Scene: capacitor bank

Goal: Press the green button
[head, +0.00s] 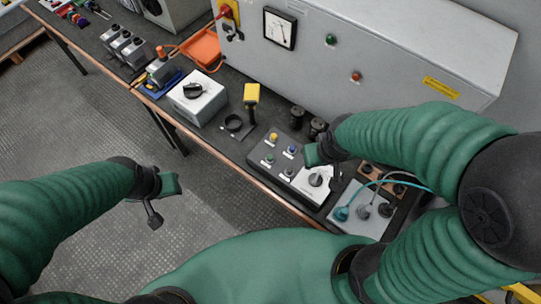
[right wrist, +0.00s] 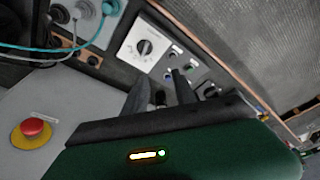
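The green button (head: 268,159) is on the left side of a dark control box (head: 256,171) on the bench, beside yellow, blue and white buttons. My right gripper (head: 334,184) is over the right part of this box, near the rotary knob (head: 316,180), apart from the green button. In the right wrist view its two dark fingers (right wrist: 160,80) are spread with a gap and nothing between them. The box's buttons show just beyond the fingertips, too small to tell apart surely. My left gripper (head: 153,206) hangs over the floor, away from the bench; its finger gap is unclear.
A grey cabinet (head: 400,55) stands behind, with a green lamp (head: 330,40) and a red one. Left of the box are a yellow-headed tool (head: 251,95) and a white switch box (head: 197,98). A cable box (head: 358,208) sits right. A red emergency button (right wrist: 33,128) shows in the wrist view.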

